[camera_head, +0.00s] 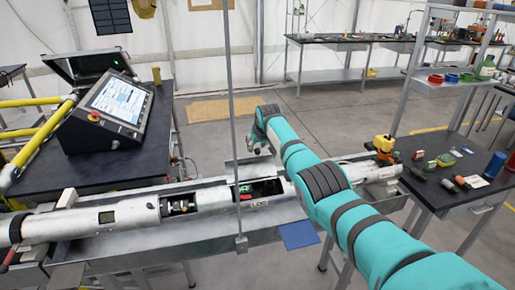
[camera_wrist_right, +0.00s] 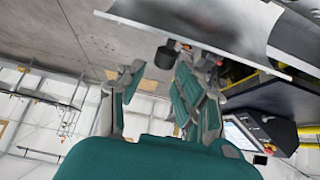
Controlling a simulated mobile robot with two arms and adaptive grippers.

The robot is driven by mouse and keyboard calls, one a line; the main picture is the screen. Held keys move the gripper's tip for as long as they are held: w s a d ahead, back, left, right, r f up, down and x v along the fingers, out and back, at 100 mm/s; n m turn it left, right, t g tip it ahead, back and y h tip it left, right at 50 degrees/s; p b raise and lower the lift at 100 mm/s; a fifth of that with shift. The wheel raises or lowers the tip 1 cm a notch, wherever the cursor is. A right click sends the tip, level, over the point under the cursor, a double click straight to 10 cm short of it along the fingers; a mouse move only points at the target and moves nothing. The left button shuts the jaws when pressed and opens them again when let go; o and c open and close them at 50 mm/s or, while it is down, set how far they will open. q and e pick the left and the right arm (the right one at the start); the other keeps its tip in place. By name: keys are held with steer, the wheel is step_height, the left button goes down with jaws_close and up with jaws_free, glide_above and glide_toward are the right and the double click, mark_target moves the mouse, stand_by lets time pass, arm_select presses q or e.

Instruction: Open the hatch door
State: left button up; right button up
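A long grey metal tube (camera_head: 90,222) lies across a metal trough. An opening in it (camera_head: 262,189) shows a dark inside with green and red parts. A grey curved panel, which looks like the hatch door (camera_head: 240,163), stands raised along the far side of this opening, partly behind my arm. My right gripper (camera_head: 262,137) is above and behind the panel. In the right wrist view, my gripper (camera_wrist_right: 160,72) has its fingers apart with nothing between them. A curved metal panel (camera_wrist_right: 200,22) and a black knob (camera_wrist_right: 166,52) are just beyond the fingertips. My left gripper is out of view.
A control box with a screen (camera_head: 118,100) sits on a dark table at left. A thin vertical post (camera_head: 233,100) rises in front of the tube. A side table (camera_head: 455,185) at right holds small tools and a blue cup (camera_head: 495,165).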

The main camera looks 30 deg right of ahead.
steer(key=shift+o, duration=0.6)
steer(key=shift+s+f, duration=0.2)
steer(key=shift+f, duration=0.2)
steer(key=v, duration=1.2)
steer(key=shift+r, duration=0.1)
